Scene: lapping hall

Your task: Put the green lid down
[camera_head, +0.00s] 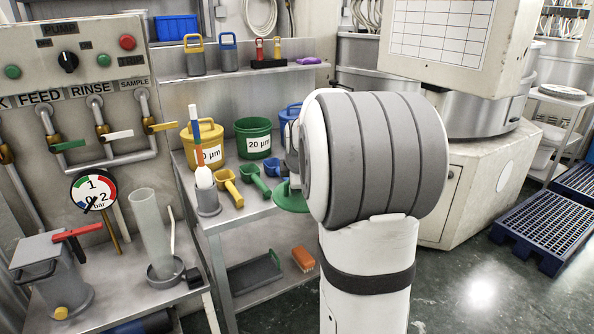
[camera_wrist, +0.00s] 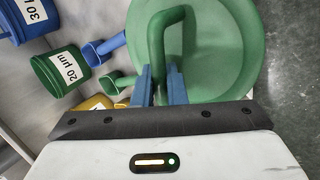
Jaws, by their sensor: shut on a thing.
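The green lid (camera_wrist: 222,45) is a round disc with a bent bar handle. My gripper (camera_wrist: 160,85) is shut on that handle, with one blue finger on each side of it. In the head view the lid (camera_head: 290,200) shows beside my wrist at the table's right side; its height above the table is unclear. My fingers are hidden there behind my arm. The green 20 µm bucket (camera_head: 253,137) stands open on the table (camera_head: 232,212), behind and left of the lid. It also shows in the wrist view (camera_wrist: 60,72).
A yellow lidded bucket (camera_head: 204,143) stands left of the green one, and a blue bucket (camera_head: 290,117) right of it. Yellow (camera_head: 229,187) and green (camera_head: 254,181) scoops lie in front. A grey holder (camera_head: 207,201) with a brush is at the left. Floor shows to the right.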

